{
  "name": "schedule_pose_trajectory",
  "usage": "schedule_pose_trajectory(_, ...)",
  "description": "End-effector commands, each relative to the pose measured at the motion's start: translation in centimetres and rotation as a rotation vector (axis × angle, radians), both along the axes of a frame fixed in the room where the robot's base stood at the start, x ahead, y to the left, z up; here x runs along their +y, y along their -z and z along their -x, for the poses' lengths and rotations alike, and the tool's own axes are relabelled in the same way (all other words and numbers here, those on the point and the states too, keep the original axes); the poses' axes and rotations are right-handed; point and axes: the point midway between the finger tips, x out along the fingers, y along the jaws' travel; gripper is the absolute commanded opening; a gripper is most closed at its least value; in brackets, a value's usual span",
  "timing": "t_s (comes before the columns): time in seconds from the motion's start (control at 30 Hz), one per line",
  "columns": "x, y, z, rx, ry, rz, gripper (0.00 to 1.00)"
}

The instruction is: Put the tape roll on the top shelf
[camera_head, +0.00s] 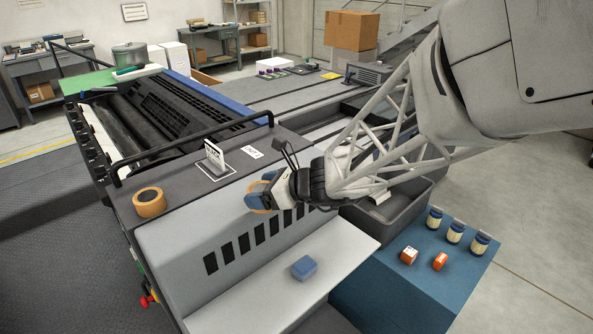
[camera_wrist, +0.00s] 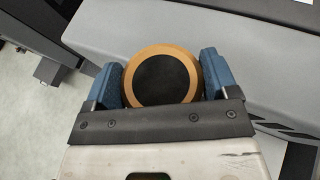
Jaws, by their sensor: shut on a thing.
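My gripper (camera_head: 260,190) is shut on a tan tape roll (camera_head: 256,202), in front of the press's sloping grey panel. In the wrist view the tape roll (camera_wrist: 160,49) is between the two blue fingers of my gripper (camera_wrist: 162,78), its dark centre facing the camera. In the head view the gripper hides much of it. A second tan tape roll (camera_head: 149,203) lies flat on the dark upper ledge (camera_head: 190,193), left of my gripper. I cannot tell which surface is the top shelf.
A blue block (camera_head: 304,268) sits on the pale lower shelf (camera_head: 250,302). A blue stand (camera_head: 410,290) at right bears jars (camera_head: 455,232) and orange-red items (camera_head: 440,262).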

Motion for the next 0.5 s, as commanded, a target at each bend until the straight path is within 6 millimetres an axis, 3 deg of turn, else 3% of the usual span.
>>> schedule_pose_trajectory(0.27,-0.9,4.6,4.5,0.007,-0.058,0.018,0.54)
schedule_pose_trajectory(0.5,-2.4,10.3,11.1,0.012,-0.139,0.031,0.54)
